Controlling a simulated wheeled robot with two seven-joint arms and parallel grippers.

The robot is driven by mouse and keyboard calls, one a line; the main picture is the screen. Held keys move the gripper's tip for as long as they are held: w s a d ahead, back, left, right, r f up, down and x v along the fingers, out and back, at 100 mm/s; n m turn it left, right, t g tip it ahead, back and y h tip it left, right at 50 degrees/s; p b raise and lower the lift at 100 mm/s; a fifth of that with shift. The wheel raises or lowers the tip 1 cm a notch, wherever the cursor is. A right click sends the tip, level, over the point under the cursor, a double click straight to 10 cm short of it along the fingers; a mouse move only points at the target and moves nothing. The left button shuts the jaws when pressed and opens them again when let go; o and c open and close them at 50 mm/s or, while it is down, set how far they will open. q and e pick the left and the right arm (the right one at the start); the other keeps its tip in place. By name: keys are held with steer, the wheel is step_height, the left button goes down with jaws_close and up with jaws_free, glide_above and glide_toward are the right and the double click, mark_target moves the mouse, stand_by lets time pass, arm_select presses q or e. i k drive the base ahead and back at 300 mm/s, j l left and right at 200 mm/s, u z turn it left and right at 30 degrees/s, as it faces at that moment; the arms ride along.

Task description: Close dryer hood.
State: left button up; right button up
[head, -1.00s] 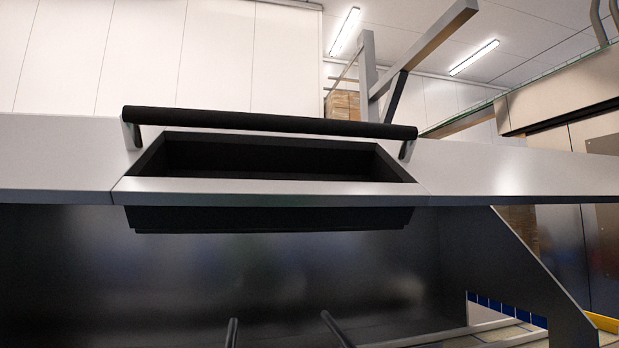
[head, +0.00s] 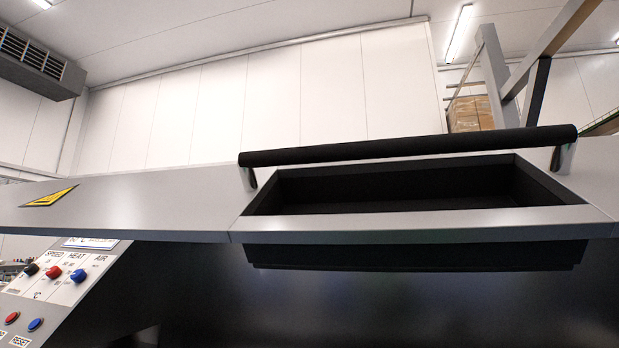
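The dryer hood (head: 150,205) is a wide light-grey panel that spans the head view at about mid-height. A black handle bar (head: 400,146) runs along its upper side on two short metal brackets, above a black recessed pocket (head: 400,188). The hood's front edge is seen from close by, with a dark space (head: 400,305) below it. The hood stands raised above that dark space. Neither of my grippers shows in the head view, so nothing is seen touching the handle or the hood.
A control panel (head: 65,275) with red, blue and black knobs and buttons is at the lower left. A yellow warning label (head: 49,196) is on the hood's left part. Grey beams (head: 495,75) and a stack of cardboard boxes (head: 470,114) are behind at the right.

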mark_target(440, 203)
steer(key=k+j, duration=0.15)
steer(key=j, duration=0.2)
steer(key=k+j, duration=0.2)
steer(key=j, duration=0.2)
steer(key=k+j+u, duration=0.1)
steer(key=j, duration=0.25)
steer(key=k+j, duration=0.2)
steer(key=j, duration=0.2)
